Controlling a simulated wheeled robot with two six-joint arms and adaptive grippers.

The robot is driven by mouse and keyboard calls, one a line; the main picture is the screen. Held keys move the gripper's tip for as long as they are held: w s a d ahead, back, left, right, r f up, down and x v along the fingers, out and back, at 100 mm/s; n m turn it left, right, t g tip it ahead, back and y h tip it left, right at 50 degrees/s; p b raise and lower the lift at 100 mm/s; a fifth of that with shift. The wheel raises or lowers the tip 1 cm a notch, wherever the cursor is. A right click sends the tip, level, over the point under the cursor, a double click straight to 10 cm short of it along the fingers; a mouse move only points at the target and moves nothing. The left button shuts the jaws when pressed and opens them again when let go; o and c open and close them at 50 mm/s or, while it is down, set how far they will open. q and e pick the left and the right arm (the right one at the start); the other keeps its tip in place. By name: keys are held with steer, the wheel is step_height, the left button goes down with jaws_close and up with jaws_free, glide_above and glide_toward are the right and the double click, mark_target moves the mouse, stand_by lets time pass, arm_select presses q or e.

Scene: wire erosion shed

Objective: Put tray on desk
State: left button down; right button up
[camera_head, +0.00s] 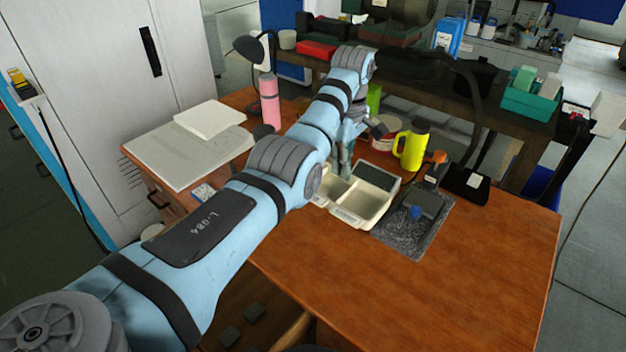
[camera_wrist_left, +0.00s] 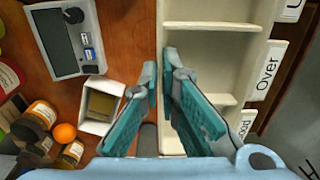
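The tray (camera_head: 349,217) is cream, long and divided into compartments. It shows near the middle of the head view, over the wooden desk (camera_head: 460,270). In the left wrist view the tray (camera_wrist_left: 208,70) runs up the right half, with white labels on its right side, one reading "Over". My left gripper (camera_wrist_left: 161,62) has its teal fingers on either side of the tray's left wall, tips close against it. In the head view the left gripper (camera_head: 346,158) is partly hidden by my arm. Whether the tray's underside touches the desk is unclear. My right gripper is not in view.
A dark speckled mat (camera_head: 405,240) with a blue item lies right of the tray. White boards (camera_head: 190,145) and a pink bottle (camera_head: 269,100) are left. The desk's front right is clear.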

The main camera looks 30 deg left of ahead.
arm_select(q)
steer(key=shift+a+r, duration=0.95)
steer(key=shift+r, duration=0.1)
steer(key=shift+s+a+f, duration=0.1)
steer(key=shift+a+f, duration=0.05)
steer(key=shift+a, duration=0.1)
step_height(320, 180, down, 14)
steer(key=b, duration=0.3)
steer(key=shift+d, duration=0.1)
step_height(320, 180, down, 5)
steer(key=b, duration=0.3)
steer(key=c, duration=2.2)
jaws_free()
steer(key=shift+c, duration=0.2)
steer(key=o, duration=0.4)
steer(key=shift+o, duration=0.2)
